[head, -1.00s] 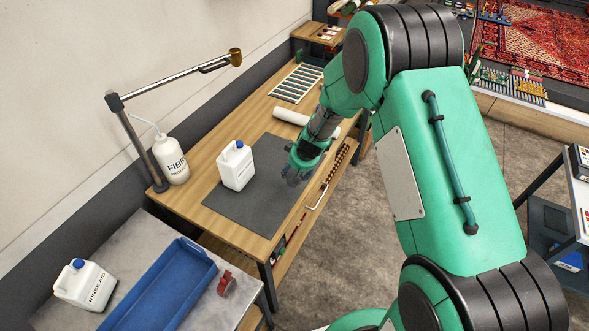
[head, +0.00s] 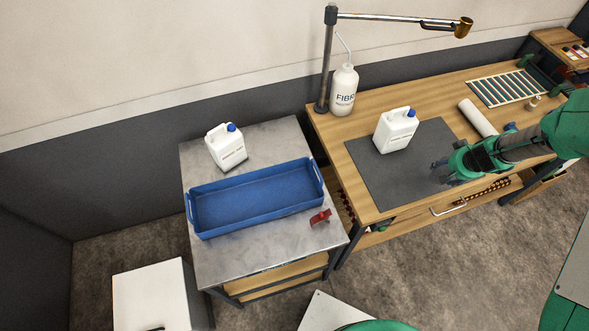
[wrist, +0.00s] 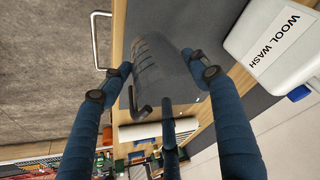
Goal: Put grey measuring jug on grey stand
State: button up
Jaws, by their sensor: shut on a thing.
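The grey measuring jug (wrist: 160,65) is see-through dark grey and sits between my gripper's blue fingers in the wrist view, its handle (wrist: 141,107) toward the lower left. My gripper (head: 445,172) is shut on it, over the right front part of the dark mat in the head view. The jug is small and hard to make out there. A stand with a grey top (head: 262,262) is left of the wooden bench; I take it as the grey stand. A blue tray (head: 225,222) covers much of its top.
A white jug with a blue cap (head: 226,150) and a red tool (head: 320,218) are also on the stand. A white wool wash jug (head: 396,130) stands on the mat (head: 385,185). A squeeze bottle (head: 343,92) and lamp arm (head: 328,60) stand behind. The stand's front strip is bare.

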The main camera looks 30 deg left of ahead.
notch_tip(320, 180, up, 18)
jog(key=w+a+b, duration=0.2)
jog(key=a, duration=1.4)
jog(key=w+a+b, duration=0.2)
jog(key=a+b, duration=0.1)
jog(key=a, duration=1.4)
jog(key=s+a+b, duration=0.1)
jog(key=s+a, duration=0.3)
jog(key=a, duration=0.7)
jog(key=s+a+b, duration=0.2)
jog(key=s+a, duration=0.2)
jog(key=a, duration=0.7)
jog(key=s+a+b, duration=0.1)
jog(key=s+a, duration=0.3)
jog(key=a, duration=0.7)
notch_tip(320, 180, down, 18)
jog(key=shift+s+f+m+g, duration=0.15)
jog(key=shift+m+g, duration=0.15)
jog(key=shift+f, duration=0.1)
